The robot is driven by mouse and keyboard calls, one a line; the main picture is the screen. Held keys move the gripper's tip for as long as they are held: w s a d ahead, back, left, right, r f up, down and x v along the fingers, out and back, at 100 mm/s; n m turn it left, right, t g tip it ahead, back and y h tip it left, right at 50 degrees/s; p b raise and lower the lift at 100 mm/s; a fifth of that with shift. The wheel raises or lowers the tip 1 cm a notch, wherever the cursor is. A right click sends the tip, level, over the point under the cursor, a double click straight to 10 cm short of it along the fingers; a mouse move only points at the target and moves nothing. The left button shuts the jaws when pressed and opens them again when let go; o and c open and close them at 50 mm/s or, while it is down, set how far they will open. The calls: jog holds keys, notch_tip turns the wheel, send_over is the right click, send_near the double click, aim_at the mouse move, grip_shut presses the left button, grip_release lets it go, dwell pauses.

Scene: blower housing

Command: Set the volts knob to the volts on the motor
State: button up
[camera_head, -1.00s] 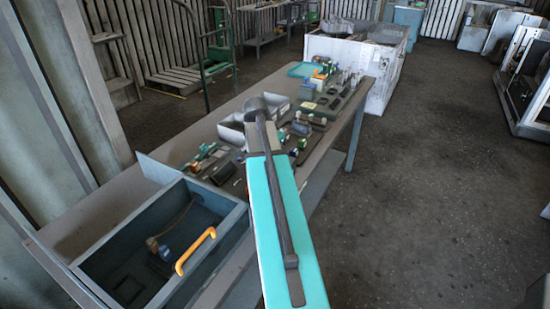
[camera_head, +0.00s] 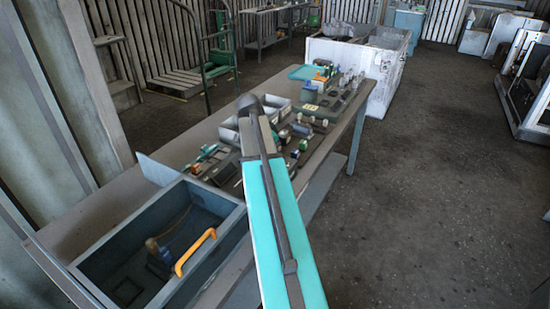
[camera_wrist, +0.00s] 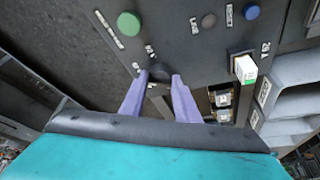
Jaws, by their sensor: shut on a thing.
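In the wrist view a dark grey panel (camera_wrist: 185,55) faces me, with small white labels too blurred to read. My gripper (camera_wrist: 158,78) has two pale purple fingers reaching to the panel. They are closed on a small dark knob (camera_wrist: 159,72), one finger on each side. The knob's pointer and setting cannot be made out. I cannot pick out the motor or its volts marking for certain. In the head view my own arm covers the gripper and the knob.
The panel also carries a green button (camera_wrist: 128,23), a blue button (camera_wrist: 252,12), a reddish-grey button (camera_wrist: 209,20) and a white-green block (camera_wrist: 245,68). A drawer-like box (camera_head: 100,265) with an orange handle (camera_head: 195,252) stands at left. Small parts crowd the bench (camera_head: 200,135).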

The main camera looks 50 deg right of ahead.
jog(key=shift+s, duration=0.1)
jog(key=o, duration=1)
jog(key=shift+o, duration=0.2)
jog(key=shift+r, duration=0.1)
jog(key=shift+a+r, duration=0.2)
jog(key=shift+r, duration=0.25)
jog(key=b+v, duration=0.3)
jog(key=v, duration=0.9)
jog(key=shift+r, duration=0.25)
